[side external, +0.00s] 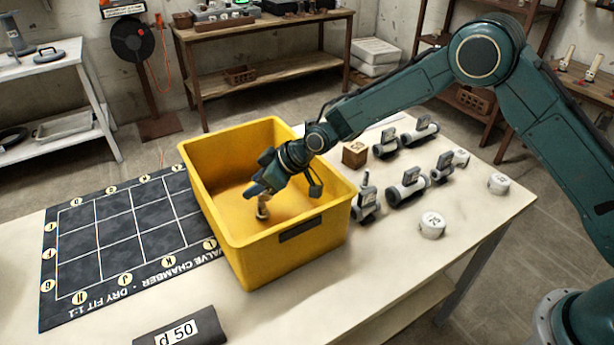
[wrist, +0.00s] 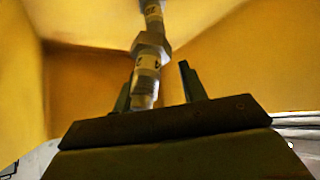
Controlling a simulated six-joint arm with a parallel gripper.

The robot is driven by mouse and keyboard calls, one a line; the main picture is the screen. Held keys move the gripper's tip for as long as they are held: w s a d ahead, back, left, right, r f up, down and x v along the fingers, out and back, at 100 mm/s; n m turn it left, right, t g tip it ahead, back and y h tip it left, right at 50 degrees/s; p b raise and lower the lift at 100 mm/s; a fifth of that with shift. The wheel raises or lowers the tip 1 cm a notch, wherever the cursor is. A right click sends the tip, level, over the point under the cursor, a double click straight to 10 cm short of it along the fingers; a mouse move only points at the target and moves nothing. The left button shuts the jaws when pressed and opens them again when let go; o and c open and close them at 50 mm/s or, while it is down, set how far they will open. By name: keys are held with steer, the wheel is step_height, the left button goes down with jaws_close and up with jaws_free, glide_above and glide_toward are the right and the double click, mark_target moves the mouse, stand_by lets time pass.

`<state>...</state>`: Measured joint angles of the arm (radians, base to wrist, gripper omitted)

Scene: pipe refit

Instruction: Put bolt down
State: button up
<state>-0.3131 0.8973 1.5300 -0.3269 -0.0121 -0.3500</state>
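The bolt, a grey metal piece with a hex collar and pale labelled bands, shows in the wrist view (wrist: 148,60) between and beyond my two fingers. In the side view it is a small upright piece (side external: 262,208) just below my gripper (side external: 258,187), inside the yellow crate (side external: 270,258). In the wrist view my gripper (wrist: 157,78) has its fingers apart, with a clear gap between the bolt and the right finger. The bolt is close to the left finger; I cannot tell if they touch. Its lower end contact with the crate floor is unclear.
A black valve chamber mat (side external: 125,235) lies left of the crate. Several grey valve fittings (side external: 408,187), white caps (side external: 432,225) and a wooden block (side external: 355,153) stand to its right. A dark "d 50" plate (side external: 180,330) lies in front. The crate walls surround my gripper.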

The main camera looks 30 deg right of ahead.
steer(key=shift+r, duration=0.1)
steer(key=v, duration=1.2)
steer(key=shift+r, duration=0.15)
stand_by(0.6)
steer(key=s+d+r+m+h, duration=0.4)
steer(key=s+d+r, duration=0.9)
steer(key=s+r, duration=0.15)
steer(key=s+d+m+h, duration=0.1)
steer(key=s+d, duration=0.3)
steer(key=s, duration=0.6)
steer(key=s+d+m+h, duration=0.1)
steer(key=s+d+m, duration=0.3)
steer(key=s, duration=0.7)
steer(key=shift+s+d+g, duration=0.3)
steer(key=shift+d+g, duration=0.1)
steer(key=shift+d, duration=0.2)
